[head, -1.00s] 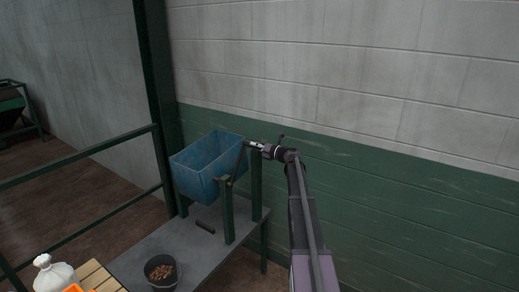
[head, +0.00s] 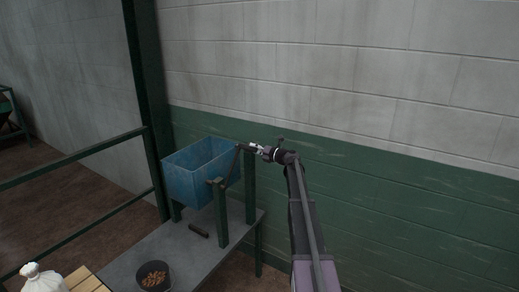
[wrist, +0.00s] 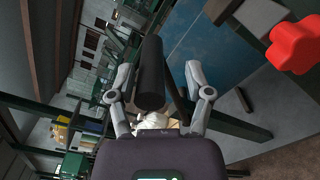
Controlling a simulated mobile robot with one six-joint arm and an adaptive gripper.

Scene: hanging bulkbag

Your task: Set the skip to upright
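The blue skip (head: 198,180) hangs in a green stand above the grey table in the head view. It looks close to upright, its open top facing up. A thin dark lever (head: 233,165) rises at its right side. My gripper (head: 254,148) is at the lever's upper end. In the wrist view, the fingers of my gripper (wrist: 159,72) stand apart on either side of a black cylindrical handle (wrist: 151,75), with gaps visible on both sides. The skip's blue wall (wrist: 205,50) shows behind.
The grey table (head: 225,250) holds a dark bucket (head: 153,277) of brown pieces and a small dark bar (head: 198,230). A green railing (head: 75,157) is at left, a wall (head: 400,190) behind. A red object (wrist: 294,46) is close in the wrist view.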

